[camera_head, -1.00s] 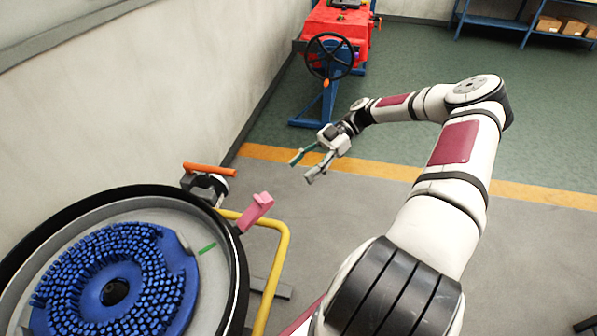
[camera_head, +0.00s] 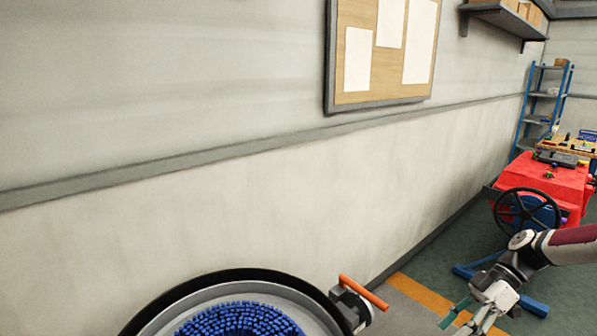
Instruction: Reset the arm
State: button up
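My gripper (camera_head: 463,322) is at the lower right, with its fingers pointing down and to the left. The fingers stand apart and I see nothing between them; the tips are near the bottom edge. My arm (camera_head: 570,246) comes in from the right edge, and most of it is out of view. The gripper is to the right of the round tank, apart from it.
The round black-rimmed tank (camera_head: 170,308) with a blue bristle brush (camera_head: 240,320) is at the bottom. An orange-handled valve (camera_head: 352,303) sits at its right. A red machine with a black handwheel (camera_head: 527,212) stands at the right. A pinboard (camera_head: 380,95) hangs on the wall.

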jog(key=s+a+r+m+t+h, duration=0.1)
jog(key=s+a+r+m+h, duration=0.35)
jog(key=r, duration=0.45)
jog(key=s+a+r+m+h, duration=0.25)
jog(key=a+r+h, duration=0.25)
jog(key=a+r, duration=0.25)
jog(key=s+a+r+m+t, duration=0.6)
jog(key=s+r+m, duration=0.2)
jog(key=s, duration=0.3)
jog(key=shift+t, duration=0.3)
jog(key=shift+s+r, duration=0.1)
jog(key=shift+r, duration=0.05)
